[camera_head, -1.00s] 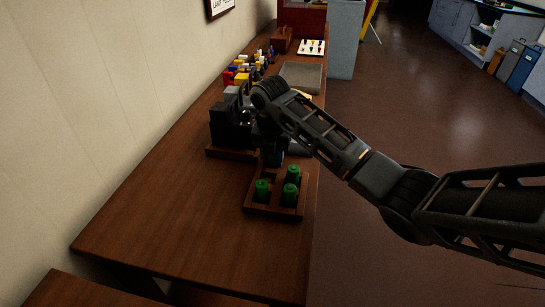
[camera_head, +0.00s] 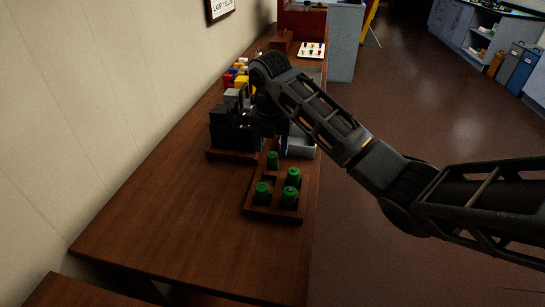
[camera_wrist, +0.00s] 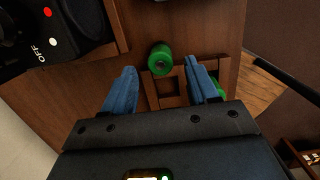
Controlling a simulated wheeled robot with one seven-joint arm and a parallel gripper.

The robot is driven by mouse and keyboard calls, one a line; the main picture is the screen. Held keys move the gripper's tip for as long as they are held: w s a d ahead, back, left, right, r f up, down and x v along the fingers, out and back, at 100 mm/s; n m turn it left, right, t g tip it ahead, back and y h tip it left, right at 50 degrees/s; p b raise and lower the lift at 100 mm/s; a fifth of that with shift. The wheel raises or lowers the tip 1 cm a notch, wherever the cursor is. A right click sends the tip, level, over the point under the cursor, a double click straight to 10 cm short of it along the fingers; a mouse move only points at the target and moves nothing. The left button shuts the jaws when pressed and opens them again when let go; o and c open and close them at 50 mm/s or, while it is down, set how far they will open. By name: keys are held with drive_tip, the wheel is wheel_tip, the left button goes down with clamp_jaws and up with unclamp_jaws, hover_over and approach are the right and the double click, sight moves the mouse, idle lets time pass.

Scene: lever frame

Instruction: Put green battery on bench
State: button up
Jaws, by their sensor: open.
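A dark wooden tray (camera_head: 272,212) with square slots sits on the wooden bench (camera_head: 180,215). Green batteries stand at it: one at the far left corner (camera_head: 273,160), one at the right (camera_head: 293,177), and two at the near end (camera_head: 262,193). The far left battery also shows in the wrist view (camera_wrist: 160,60), near the tray's edge; I cannot tell whether it is seated in a slot. My gripper (camera_wrist: 161,68) is open, its blue fingers apart on either side of this battery in the picture, holding nothing. In the head view the arm hides most of the gripper.
A black device (camera_head: 233,132) on a wooden base stands just beyond the tray; the wrist view shows its OFF label (camera_wrist: 45,48). A grey metallic object (camera_head: 300,146) is to its right. Coloured blocks (camera_head: 240,80) stand farther back. The bench's near part is clear.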

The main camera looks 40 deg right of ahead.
sight(272, 155)
wheel_tip(272, 155, up, 5)
drive_tip(key=shift+s+a+r+p, duration=0.1)
drive_tip(key=shift+s+a+p, duration=0.05)
drive_tip(key=shift+p, duration=0.65)
drive_tip(key=shift+s+a+r, duration=0.1)
drive_tip(key=shift+a+r, duration=0.05)
drive_tip(key=shift+r, duration=0.25)
